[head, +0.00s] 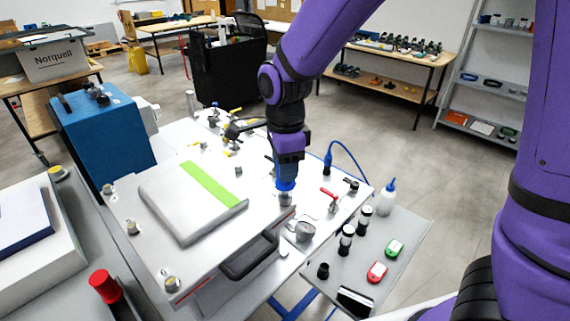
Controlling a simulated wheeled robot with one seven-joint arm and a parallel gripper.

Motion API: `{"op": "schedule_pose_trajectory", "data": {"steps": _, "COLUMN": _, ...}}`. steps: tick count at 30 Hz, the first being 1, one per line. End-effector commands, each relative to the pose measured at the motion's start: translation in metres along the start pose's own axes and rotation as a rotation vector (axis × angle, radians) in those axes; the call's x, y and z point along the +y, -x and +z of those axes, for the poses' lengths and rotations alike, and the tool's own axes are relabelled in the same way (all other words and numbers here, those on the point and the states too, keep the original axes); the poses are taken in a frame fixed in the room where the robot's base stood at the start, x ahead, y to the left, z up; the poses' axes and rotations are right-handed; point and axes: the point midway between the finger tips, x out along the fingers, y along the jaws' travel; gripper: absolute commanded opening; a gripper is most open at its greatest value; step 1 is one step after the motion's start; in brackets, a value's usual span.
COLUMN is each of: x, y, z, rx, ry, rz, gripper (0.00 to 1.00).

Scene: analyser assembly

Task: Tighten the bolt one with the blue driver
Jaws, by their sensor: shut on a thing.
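My gripper (286,158) points straight down over the right corner of the white analyser panel (140,185). It is shut on the blue driver (285,184), of which only the lower blue part shows below the jaws. The driver's lower end is right above a grey bolt fitting (286,199) at that corner; I cannot tell whether they touch. Similar bolt fittings stand along the panel's left side (132,229) and at its front corner (171,284). No label tells which is bolt one.
A grey cover with a green stripe (210,184) lies on the panel, with a black handle (250,257) at the front. A side tray (405,228) holds dark bottles, a red device (377,272) and a green device (395,248). A blue cable (350,154) loops behind.

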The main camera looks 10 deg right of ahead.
Motion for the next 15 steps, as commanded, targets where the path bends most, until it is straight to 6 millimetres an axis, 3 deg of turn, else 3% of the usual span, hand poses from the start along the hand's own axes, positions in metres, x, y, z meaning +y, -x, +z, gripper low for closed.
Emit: {"op": "schedule_pose_trajectory", "data": {"steps": 15, "x": -0.001, "y": 0.024, "z": 0.0, "rx": -0.001, "ry": 0.0, "rz": -0.003, "gripper": 0.0}}
